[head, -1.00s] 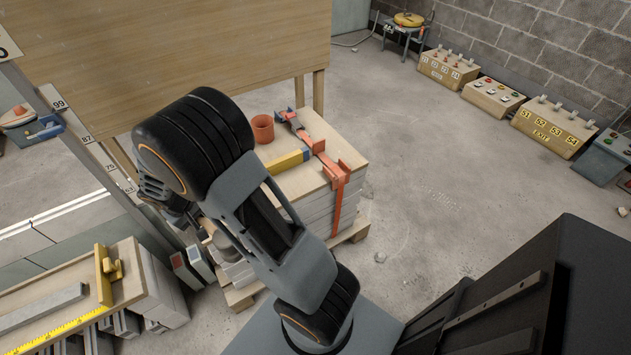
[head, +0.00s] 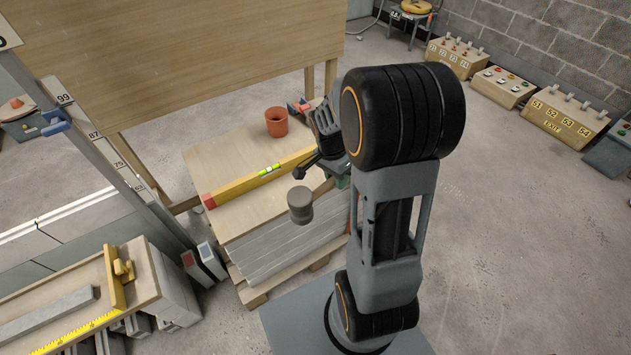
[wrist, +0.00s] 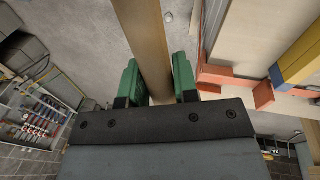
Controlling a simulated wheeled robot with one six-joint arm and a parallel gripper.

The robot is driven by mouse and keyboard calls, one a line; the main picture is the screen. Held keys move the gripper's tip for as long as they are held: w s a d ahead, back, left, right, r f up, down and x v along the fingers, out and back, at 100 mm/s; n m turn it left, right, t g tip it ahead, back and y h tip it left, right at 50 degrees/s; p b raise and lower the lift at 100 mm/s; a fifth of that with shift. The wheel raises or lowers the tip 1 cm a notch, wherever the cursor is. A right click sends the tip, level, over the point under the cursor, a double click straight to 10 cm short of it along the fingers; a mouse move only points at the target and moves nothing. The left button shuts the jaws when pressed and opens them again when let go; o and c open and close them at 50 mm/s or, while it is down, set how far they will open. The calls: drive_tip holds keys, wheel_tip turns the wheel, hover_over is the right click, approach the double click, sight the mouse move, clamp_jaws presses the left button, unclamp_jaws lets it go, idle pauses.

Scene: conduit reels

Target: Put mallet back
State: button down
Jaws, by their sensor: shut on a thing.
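My gripper (wrist: 157,85) is shut on the mallet; its green fingers press on both sides of the wooden handle (wrist: 147,40) in the wrist view. In the head view the mallet's grey, round head (head: 300,204) hangs out to the left of my gripper (head: 337,180), in front of the near edge of the board stack. The mallet appears held clear in the air. My arm hides most of the gripper and the right end of the stack in the head view.
The stack's wooden top (head: 235,150) carries an orange pot (head: 276,122) and a yellow spirit level (head: 255,178). An orange clamp (wrist: 233,84) shows in the wrist view. A bench (head: 75,290) with a yellow tape stands at left. Open floor (head: 500,200) lies at right.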

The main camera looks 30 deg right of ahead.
drive_tip(key=s+d+r+m+y+b, duration=0.2)
drive_tip(key=s+d+m+y, duration=0.15)
drive_tip(key=s+m, duration=0.9)
drive_tip(key=w+d+f+m+b, duration=0.2)
drive_tip(key=w+f+m+b, duration=0.1)
drive_tip(key=w+f, duration=0.9)
drive_tip(key=w, duration=0.3)
drive_tip(key=shift+f+t, duration=0.4)
drive_tip(key=shift+w, duration=0.1)
drive_tip(key=c, duration=0.9)
unclamp_jaws()
drive_tip(key=shift+f, duration=0.1)
